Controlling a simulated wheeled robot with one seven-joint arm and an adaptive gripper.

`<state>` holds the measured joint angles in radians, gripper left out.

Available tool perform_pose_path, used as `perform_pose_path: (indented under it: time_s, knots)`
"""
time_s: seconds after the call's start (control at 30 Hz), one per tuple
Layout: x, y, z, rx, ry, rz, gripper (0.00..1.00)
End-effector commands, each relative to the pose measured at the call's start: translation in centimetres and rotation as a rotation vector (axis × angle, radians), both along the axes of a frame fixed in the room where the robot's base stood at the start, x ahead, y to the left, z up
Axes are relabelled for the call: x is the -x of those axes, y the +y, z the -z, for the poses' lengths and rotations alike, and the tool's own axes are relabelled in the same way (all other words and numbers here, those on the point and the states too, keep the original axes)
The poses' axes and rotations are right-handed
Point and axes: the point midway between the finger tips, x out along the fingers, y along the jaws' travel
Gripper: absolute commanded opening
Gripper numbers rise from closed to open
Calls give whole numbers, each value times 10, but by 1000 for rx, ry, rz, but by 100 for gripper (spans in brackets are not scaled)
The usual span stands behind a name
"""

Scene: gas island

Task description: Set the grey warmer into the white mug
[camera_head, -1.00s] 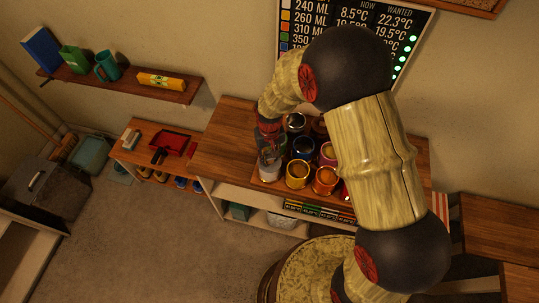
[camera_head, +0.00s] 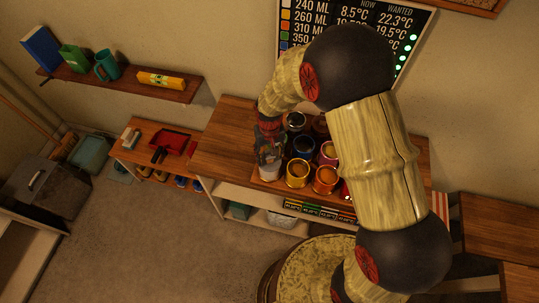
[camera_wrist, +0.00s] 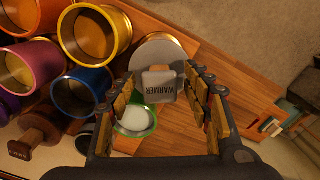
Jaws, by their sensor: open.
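The grey warmer (camera_wrist: 160,84), with "WARMER" on its handle block, stands between my fingers in the wrist view. My gripper (camera_wrist: 163,112) is open, with a gap between each finger and the block. Just beyond the block is a round pale grey shape with a gold-coloured side, apparently the white mug (camera_wrist: 150,47) with the warmer at its mouth. How deep the warmer sits is hidden. In the head view my gripper (camera_head: 269,140) is above the pale mug (camera_head: 269,172), at the left end of the mug group.
A green-rimmed round thing (camera_wrist: 134,120) is below the grey warmer. The bench top (camera_head: 225,140) is clear to the left.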

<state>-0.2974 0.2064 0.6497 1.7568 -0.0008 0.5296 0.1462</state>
Motion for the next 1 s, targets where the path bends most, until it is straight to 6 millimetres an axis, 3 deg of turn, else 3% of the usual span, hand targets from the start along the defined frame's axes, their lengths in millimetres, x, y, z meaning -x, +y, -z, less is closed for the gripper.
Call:
perform_pose_path:
  time_s: [0.4, 0.6, 1.0]
  knots:
    - [-1, 0, -77, -2, -4, 0, 50]
    - [-1, 0, -105, 0, -2, 0, 50]
    - [0, 0, -115, 0, 0, 0, 50]
